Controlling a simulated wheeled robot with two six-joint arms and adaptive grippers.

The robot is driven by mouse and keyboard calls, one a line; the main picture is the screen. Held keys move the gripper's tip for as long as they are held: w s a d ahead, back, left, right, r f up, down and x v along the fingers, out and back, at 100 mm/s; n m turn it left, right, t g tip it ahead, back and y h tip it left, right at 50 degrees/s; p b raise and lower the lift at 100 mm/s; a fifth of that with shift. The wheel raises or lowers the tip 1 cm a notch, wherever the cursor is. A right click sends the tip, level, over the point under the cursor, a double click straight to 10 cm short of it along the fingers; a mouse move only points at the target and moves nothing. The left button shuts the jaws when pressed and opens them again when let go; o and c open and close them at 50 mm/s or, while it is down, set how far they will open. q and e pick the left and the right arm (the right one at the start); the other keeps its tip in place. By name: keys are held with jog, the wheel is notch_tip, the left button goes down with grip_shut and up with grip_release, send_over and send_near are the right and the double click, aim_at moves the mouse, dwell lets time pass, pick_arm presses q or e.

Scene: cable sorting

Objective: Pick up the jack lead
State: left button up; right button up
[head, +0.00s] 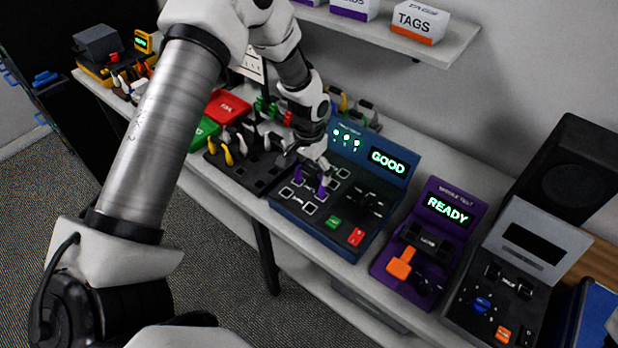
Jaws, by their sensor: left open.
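My left gripper (310,170) reaches down over the left part of a blue tester (378,207) whose screen reads GOOD. It is open. Two small purple pieces (321,191) show right by its fingertips, above the tester's sockets. They may be ends of a lead, but I cannot tell for sure whether they are the jack lead. The gripper and my left forearm hide part of the tester and of the bench behind. My right gripper is not in view.
A dark rack (262,181) with yellow-ended leads stands left of the tester, by red (228,107) and green bins. A purple tester (462,228) reading READY and a grey unit (528,245) stand to the right. A shelf (455,46) with boxes hangs above.

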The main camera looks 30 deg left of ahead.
pick_arm(q)
jog(key=shift+d, duration=0.2)
jog(key=c, duration=1)
jog(key=shift+r, duration=0.1)
jog(key=shift+w+a+r+b, duration=0.1)
jog(key=shift+w+r+b, duration=0.05)
jog(key=shift+b, duration=0.15)
notch_tip(320, 180, up, 3)
jog(key=shift+f+b, duration=0.1)
jog(key=shift+b, duration=0.75)
jog(key=shift+s+a+r+b, duration=0.2)
jog(key=shift+s+r+b, duration=0.55)
jog(key=shift+s, duration=1.95)
jog(key=shift+s+a+r+b, duration=0.2)
jog(key=shift+s+r+b, duration=0.5)
jog(key=shift+s, duration=1.95)
jog(key=shift+s+a+r+b, duration=0.2)
jog(key=shift+s+r+b, duration=0.5)
jog(key=shift+s, duration=2)
jog(key=shift+r, duration=0.2)
